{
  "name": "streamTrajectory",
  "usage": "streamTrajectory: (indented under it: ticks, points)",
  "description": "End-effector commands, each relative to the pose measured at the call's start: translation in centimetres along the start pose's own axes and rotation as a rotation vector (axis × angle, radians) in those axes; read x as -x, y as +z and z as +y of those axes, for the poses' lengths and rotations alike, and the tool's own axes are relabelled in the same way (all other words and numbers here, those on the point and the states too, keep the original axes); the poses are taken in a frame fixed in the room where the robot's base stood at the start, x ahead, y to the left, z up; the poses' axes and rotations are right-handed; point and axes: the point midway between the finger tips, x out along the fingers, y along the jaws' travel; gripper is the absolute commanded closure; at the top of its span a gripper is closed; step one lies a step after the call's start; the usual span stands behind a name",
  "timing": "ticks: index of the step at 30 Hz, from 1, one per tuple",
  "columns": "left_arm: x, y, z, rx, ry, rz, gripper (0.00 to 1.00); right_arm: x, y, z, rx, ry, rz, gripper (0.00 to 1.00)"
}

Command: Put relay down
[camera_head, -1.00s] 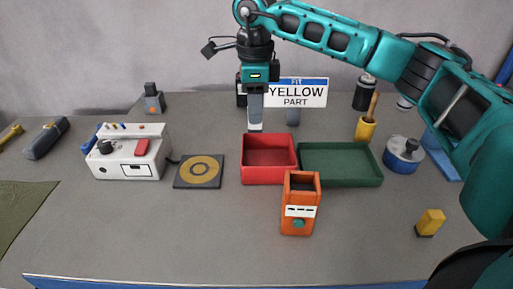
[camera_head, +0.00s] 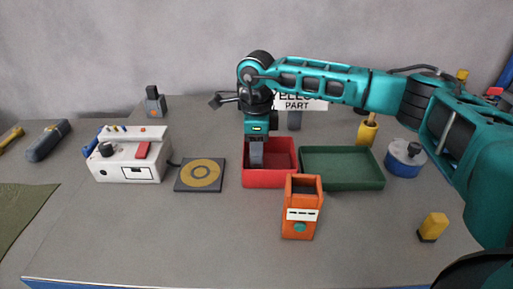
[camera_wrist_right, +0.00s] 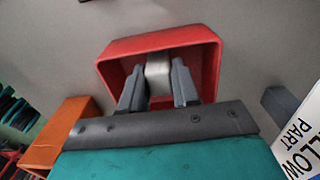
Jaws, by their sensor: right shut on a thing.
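My right gripper (camera_head: 257,160) points down into the left part of the red tray (camera_head: 284,177). In the right wrist view the gripper (camera_wrist_right: 158,88) is shut on a pale grey block, the relay (camera_wrist_right: 158,70), between its two fingers. The red tray (camera_wrist_right: 160,42) surrounds the fingertips and the relay there. I cannot tell whether the relay touches the tray floor. In the head view the relay is mostly hidden by the fingers and the tray wall. My left gripper is not in view.
A green tray (camera_head: 342,181) adjoins the red tray on the right. An orange box (camera_head: 300,225) stands just in front. A dark pad with a yellow ring (camera_head: 200,174) and a white device (camera_head: 128,160) are at the left. A yellow block (camera_head: 432,226) lies right.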

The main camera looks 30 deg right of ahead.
Motion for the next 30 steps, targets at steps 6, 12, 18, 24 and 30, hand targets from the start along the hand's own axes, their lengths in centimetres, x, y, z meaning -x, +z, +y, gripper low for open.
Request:
streamTrajectory:
  ticks: [6,12,18,24,30]
  points:
    - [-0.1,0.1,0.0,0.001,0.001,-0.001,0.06,-0.3,0.0,0.0,0.0,0.0,0.0,0.6]
    - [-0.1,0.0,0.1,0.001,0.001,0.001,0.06,-0.2,0.0,0.0,0.0,0.0,0.0,0.44]
    - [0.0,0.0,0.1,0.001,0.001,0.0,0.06,-0.2,0.0,0.0,0.0,0.0,0.0,0.44]
    - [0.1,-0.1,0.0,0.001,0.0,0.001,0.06,1.8,0.1,-0.1,0.0,-0.003,-0.003,0.44]
    - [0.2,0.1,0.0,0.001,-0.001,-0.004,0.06,6.1,0.1,-0.1,0.0,-0.004,-0.003,0.44]
